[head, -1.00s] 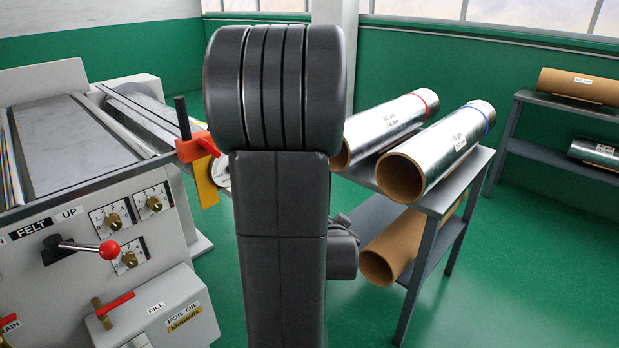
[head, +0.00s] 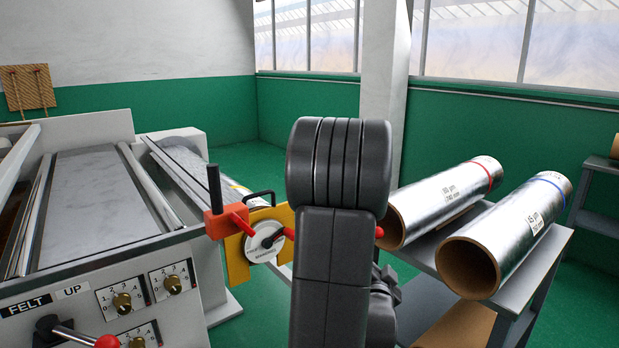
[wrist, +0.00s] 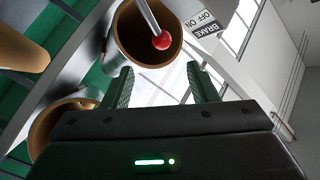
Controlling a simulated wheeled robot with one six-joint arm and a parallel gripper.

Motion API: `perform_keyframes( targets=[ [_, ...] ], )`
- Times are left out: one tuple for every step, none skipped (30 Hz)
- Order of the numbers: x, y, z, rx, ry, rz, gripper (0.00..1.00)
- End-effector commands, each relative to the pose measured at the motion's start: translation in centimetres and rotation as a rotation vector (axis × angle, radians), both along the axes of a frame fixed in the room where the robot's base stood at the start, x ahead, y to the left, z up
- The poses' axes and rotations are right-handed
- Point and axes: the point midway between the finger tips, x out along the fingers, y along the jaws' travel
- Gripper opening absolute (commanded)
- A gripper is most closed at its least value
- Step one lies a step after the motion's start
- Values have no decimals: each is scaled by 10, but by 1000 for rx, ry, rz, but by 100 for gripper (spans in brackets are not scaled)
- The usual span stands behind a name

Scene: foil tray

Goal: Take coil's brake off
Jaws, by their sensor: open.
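The brake label (wrist: 200,32), reading BRAKE with OFF and ON, shows tilted on a pale panel at the top of the wrist view. A metal lever with a red ball knob (wrist: 161,41) comes down from the top edge, left of the label. My gripper (wrist: 163,82) is open and empty, its two green fingers apart and pointing toward the knob; the knob appears beyond the fingertips, between their lines. In the head view a red ball (head: 379,232) peeps out right of my dark arm; I cannot tell if it is the same knob. My arm hides the gripper there.
Foil rolls with cardboard cores (head: 468,268) lie on a grey rack (head: 545,262) at right. The machine (head: 80,250) stands at left. At its corner are an orange block (head: 215,224), a yellow plate (head: 236,262) and a white dial (head: 264,243).

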Motion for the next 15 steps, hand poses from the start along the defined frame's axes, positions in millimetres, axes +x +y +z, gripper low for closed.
perform_keyframes(
  targets=[
    [6, -2, 0, 2, -5, -2, 53],
    [9, -3, 1, 3, -11, -3, 53],
    [12, -4, 1, 3, -17, -3, 53],
    [15, -5, 2, 4, -19, -3, 53],
    [19, -5, 2, 5, -17, -3, 53],
    [22, -6, 2, 3, -17, -3, 53],
    [25, -6, 2, 3, -17, -3, 53],
    [26, -7, 2, 3, -17, -3, 53],
    [28, -7, 2, 4, -17, -3, 53],
    [29, -7, 2, 4, -17, -3, 53],
    [30, -8, 1, 4, -17, -3, 53],
    [31, -8, 1, 4, -17, -3, 53],
    [31, -8, 1, 4, -17, -3, 53],
    [31, -8, 1, 4, -17, -3, 53],
    [31, -8, 1, 4, -17, -3, 53]
  ],
)
